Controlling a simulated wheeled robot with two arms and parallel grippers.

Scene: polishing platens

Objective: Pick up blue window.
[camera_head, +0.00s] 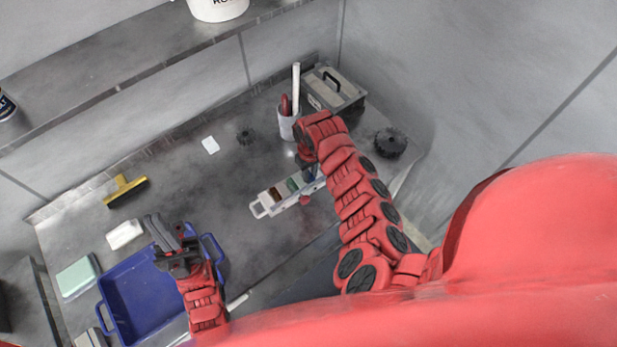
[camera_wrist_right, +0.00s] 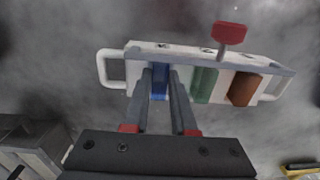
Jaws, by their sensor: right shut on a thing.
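The blue window (camera_wrist_right: 160,81) sits in a slot of a white holder (camera_wrist_right: 133,58) with a handle at each end, in the right wrist view. My right gripper (camera_wrist_right: 159,76) is shut on the blue window, one finger on each side of it. A green window (camera_wrist_right: 204,84) and a brown window (camera_wrist_right: 243,89) stand in the same holder to its right. In the head view the holder (camera_head: 258,209) lies mid-table, and my right arm hides the blue window. My left gripper (camera_head: 162,230) hangs over the blue tray; its finger gap is unclear.
A red knob (camera_wrist_right: 229,32) rises from the holder's far side. The blue tray (camera_head: 117,275) is at the front left, near a yellow-handled brush (camera_head: 123,189). A white cup (camera_head: 287,125) and a grey toolbox (camera_head: 334,90) stand at the back. The table between tray and holder is clear.

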